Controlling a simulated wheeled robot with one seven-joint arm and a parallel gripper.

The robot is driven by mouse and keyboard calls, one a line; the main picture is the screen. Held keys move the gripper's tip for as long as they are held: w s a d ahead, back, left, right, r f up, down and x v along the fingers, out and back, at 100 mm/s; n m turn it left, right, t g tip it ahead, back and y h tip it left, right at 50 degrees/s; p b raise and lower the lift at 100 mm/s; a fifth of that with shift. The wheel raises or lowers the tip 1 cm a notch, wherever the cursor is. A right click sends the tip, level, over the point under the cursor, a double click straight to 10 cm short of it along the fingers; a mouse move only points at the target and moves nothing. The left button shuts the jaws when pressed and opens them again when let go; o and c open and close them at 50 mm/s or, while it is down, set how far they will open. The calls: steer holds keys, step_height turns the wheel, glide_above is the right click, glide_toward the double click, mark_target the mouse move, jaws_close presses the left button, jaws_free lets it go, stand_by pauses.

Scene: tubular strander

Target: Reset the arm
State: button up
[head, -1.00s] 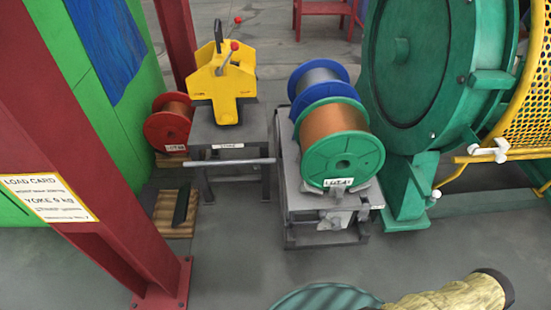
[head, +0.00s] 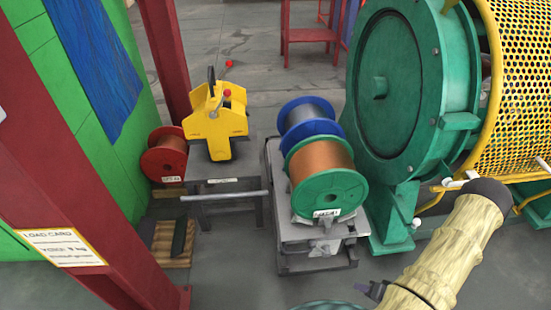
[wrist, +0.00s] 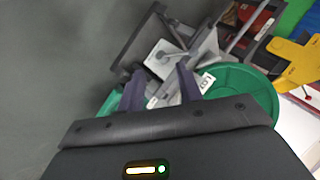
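My gripper (wrist: 160,70) shows in the wrist view with its two dark fingers apart and nothing held between them. Behind the fingers lie the green-flanged copper spool (wrist: 248,85) and grey metal parts of its cart. My arm (head: 450,255), in a cream cover, reaches in from the lower right of the head view. The same copper spool (head: 325,170) sits on the cart, left of and beyond my arm.
A blue-flanged spool (head: 308,115) sits behind the copper one on the cart (head: 310,262). The yellow yoke (head: 218,125) rests on a grey stand. The green strander (head: 395,90) with yellow mesh guard (head: 520,70) is close beyond my arm. A red post (head: 75,170) stands left.

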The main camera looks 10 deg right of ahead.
steer(key=w+r+n+g+h+p, duration=0.15)
steer(key=w+r+p, duration=0.25)
steer(key=r, duration=0.6)
steer(key=w+r+n+g+h+p, duration=0.1)
steer(key=w+r+h+p, duration=0.3)
steer(key=r, duration=0.6)
steer(key=w+r+n+g+y+p, duration=0.1)
steer(key=w+r+n+p, duration=0.3)
steer(key=r, duration=0.7)
steer(key=s+a+r+p, duration=0.3)
steer(key=a+r+p, duration=0.3)
steer(key=r, duration=0.8)
steer(key=s+a+r+p, duration=0.3)
steer(key=a+r+p, duration=0.4)
steer(key=r, duration=0.8)
steer(key=a+g, duration=0.1)
steer(key=a, duration=0.2)
steer(key=shift+s+a, duration=0.15)
steer(key=shift+a, duration=0.2)
steer(key=shift+m, duration=0.25)
